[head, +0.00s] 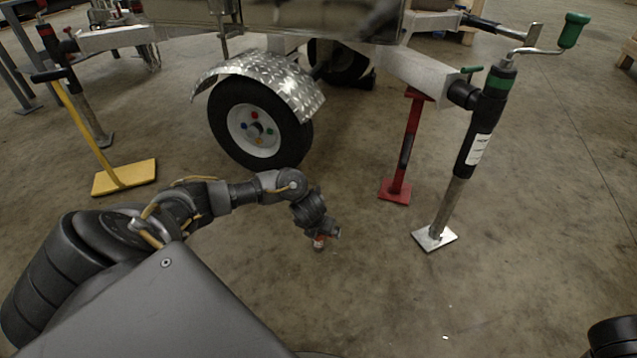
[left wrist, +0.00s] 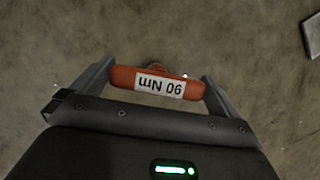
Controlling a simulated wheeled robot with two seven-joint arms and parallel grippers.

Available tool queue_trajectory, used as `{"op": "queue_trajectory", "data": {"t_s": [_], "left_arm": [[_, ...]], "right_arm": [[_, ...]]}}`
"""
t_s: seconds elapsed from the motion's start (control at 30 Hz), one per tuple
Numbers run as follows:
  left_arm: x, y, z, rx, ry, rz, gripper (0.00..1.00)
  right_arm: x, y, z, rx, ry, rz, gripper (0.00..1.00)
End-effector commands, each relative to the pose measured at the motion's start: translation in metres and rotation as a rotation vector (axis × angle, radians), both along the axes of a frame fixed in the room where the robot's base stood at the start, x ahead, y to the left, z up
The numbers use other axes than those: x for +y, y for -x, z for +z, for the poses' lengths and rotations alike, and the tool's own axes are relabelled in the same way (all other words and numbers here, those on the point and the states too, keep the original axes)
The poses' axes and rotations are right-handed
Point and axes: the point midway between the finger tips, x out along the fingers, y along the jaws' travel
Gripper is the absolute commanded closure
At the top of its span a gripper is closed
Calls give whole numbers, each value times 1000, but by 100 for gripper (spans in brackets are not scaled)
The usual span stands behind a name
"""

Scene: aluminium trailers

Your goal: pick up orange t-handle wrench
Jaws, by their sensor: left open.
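The orange t-handle wrench (left wrist: 150,83) shows in the left wrist view as an orange bar with a white label reading "90 Nm" upside down. My left gripper (left wrist: 160,76) is open, with one finger at each end of the bar. Whether either finger touches it, I cannot tell. The wrench's shaft is mostly hidden. In the head view my left gripper (head: 328,236) points down over the floor right of the wheel, and a small orange-red patch of the wrench (head: 319,242) shows at it. My right gripper is not in view.
A trailer wheel (head: 257,125) with coloured nuts stands under a diamond-plate fender (head: 275,82). A red stand (head: 395,191) and a jack leg with a silver foot (head: 434,238) are to the right. A yellow stand (head: 125,177) is at left.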

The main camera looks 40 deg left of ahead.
Motion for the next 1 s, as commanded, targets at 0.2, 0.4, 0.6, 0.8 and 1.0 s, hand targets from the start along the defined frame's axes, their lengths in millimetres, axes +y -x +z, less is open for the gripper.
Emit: {"op": "queue_trajectory", "data": {"t_s": [0.2,0.4,0.6,0.8,1.0], "left_arm": [[0,0,2,0,0,0,13],[0,0,2,0,0,0,39],[0,0,2,-1,0,0,47],[0,0,8,-1,0,0,47],[0,-1,34,-3,0,0,47]], "right_arm": [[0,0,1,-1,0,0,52],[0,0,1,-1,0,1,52],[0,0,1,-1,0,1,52],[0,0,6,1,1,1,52],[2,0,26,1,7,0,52]]}}
